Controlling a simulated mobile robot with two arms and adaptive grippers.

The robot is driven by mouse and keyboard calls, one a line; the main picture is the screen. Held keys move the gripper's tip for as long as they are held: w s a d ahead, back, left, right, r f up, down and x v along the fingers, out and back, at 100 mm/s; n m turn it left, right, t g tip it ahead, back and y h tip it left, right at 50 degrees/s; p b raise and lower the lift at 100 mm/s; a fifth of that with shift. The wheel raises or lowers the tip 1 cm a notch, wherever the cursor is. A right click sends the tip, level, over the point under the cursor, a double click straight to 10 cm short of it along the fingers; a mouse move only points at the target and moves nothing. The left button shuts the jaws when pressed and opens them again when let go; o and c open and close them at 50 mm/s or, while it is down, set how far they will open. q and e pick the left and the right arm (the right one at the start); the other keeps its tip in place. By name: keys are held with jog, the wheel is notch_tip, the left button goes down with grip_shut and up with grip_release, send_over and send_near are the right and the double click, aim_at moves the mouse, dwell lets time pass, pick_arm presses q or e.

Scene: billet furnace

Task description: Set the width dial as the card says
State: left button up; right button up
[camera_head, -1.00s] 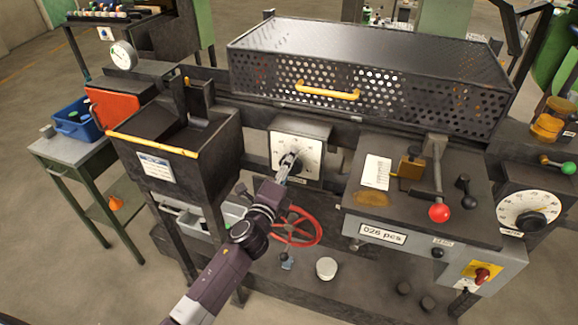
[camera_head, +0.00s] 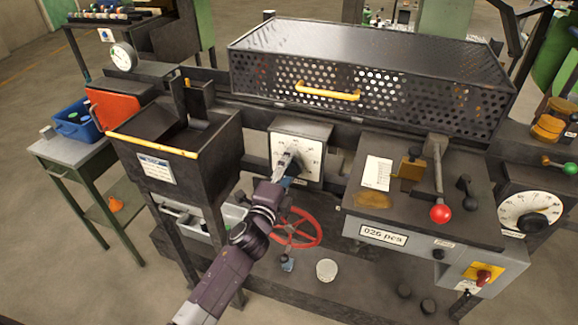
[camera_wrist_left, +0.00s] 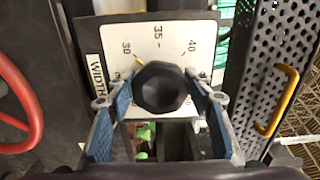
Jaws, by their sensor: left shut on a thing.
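The width dial is a white plate (camera_head: 311,148) on the front of the machine, with a black many-sided knob (camera_wrist_left: 162,88) at its centre. In the left wrist view the plate reads WIDTH and shows 30, 35 and 40. A yellow pointer (camera_wrist_left: 119,72) sits left of the knob, just below the 30. My left gripper (camera_head: 287,163) is shut on the knob, one blue-padded finger on each side. It hides part of the dial in the head view. A white card (camera_head: 377,172) lies on the sloped panel to the right; its writing is too small to read. My right gripper is not in view.
A red handwheel (camera_head: 297,228) is just below the dial. A perforated guard (camera_head: 370,75) with a yellow handle is above it. A dark bin (camera_head: 185,145) stands to the left. A red-knobbed lever (camera_head: 440,213) and another round dial (camera_head: 530,213) are to the right.

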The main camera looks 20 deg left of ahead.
pick_arm(q)
jog(key=o, duration=1.2)
jog(key=shift+c, duration=0.2)
jog(key=s, duration=1.2)
jog(key=shift+a, duration=0.2)
jog(key=s+f+n+g, duration=0.3)
jog(key=s+f, duration=0.2)
jog(key=f, duration=0.7)
jog(key=s+f+n+g, duration=0.2)
jog(key=s+f+g, duration=0.15)
jog(key=f, duration=0.95)
jog(key=s+f+n+g, duration=0.25)
jog(key=s+f, duration=0.25)
jog(key=f, duration=0.7)
jog(key=s+a+f+n+g, duration=0.1)
jog(key=s+f+n+g, duration=0.1)
jog(key=s+f, duration=0.4)
jog(key=s+f+n+g, duration=0.3)
jog(key=s+f, duration=0.4)
jog(key=s, duration=1)
jog(key=s+a+f+n+g, duration=0.1)
jog(key=s+f+n+g, duration=0.2)
jog(key=s+f, duration=0.4)
jog(key=s, duration=0.4)
jog(key=shift+s+a+y, duration=0.3)
